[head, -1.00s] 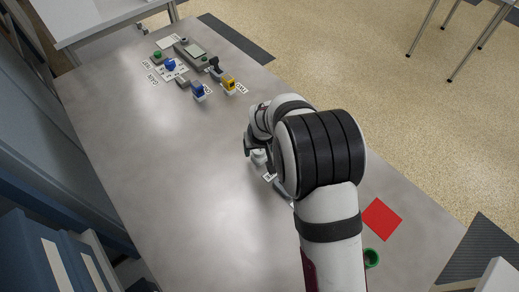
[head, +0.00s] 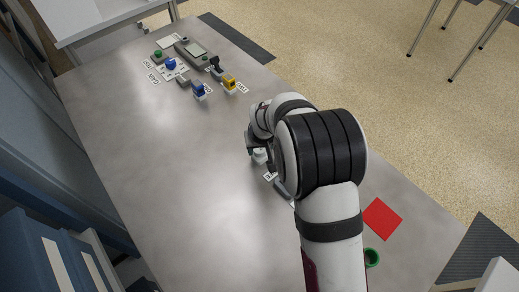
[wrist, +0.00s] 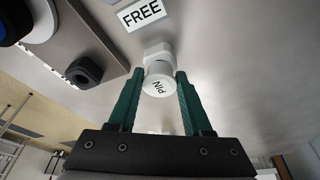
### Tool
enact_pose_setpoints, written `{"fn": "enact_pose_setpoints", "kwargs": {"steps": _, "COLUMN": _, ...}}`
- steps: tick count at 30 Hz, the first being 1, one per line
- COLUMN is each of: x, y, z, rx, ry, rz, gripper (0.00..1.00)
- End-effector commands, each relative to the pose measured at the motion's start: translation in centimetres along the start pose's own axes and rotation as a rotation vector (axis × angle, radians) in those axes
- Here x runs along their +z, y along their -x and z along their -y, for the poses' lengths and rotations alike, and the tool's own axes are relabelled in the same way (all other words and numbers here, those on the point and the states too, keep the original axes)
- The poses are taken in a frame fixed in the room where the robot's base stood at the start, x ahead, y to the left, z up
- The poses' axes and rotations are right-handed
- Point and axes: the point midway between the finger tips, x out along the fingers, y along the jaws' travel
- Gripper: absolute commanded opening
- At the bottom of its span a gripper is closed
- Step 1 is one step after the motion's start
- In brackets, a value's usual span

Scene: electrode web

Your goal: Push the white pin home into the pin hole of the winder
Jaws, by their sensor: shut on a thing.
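The white pin (wrist: 158,88), marked PIN on its end, sits between the two green fingers of my gripper (wrist: 159,73) in the wrist view. My gripper is shut on it. A wider white collar shows at the pin's far end, close to the grey surface. In the head view, the pin (head: 259,156) shows as a small white spot beside my gripper (head: 252,148), which my arm mostly covers. A dark block with a round opening (wrist: 86,70) stands on a grey plate left of the pin. I cannot tell whether this is the winder's pin hole.
A FREE label (wrist: 142,14) lies just beyond the pin. A round white and blue part (wrist: 40,20) is at the wrist view's upper left. Blue and yellow blocks (head: 229,83) stand farther up the table (head: 150,160). A red square (head: 382,219) and green cup (head: 371,258) lie near my arm.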

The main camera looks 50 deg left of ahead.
Motion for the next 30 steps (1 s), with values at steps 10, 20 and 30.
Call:
{"fn": "enact_pose_setpoints", "kwargs": {"steps": 10, "x": -0.2, "y": 0.7, "z": 0.0, "rx": 0.0, "ry": 0.001, "rz": 0.0, "gripper": 0.0}}
{"fn": "enact_pose_setpoints", "kwargs": {"steps": 20, "x": -0.5, "y": 1.5, "z": 0.0, "rx": 0.0, "ry": 0.0, "rz": -0.001, "gripper": 0.0}}
{"fn": "enact_pose_setpoints", "kwargs": {"steps": 30, "x": -1.2, "y": 3.7, "z": 0.0, "rx": 0.0, "ry": -0.001, "rz": -0.001, "gripper": 0.0}}
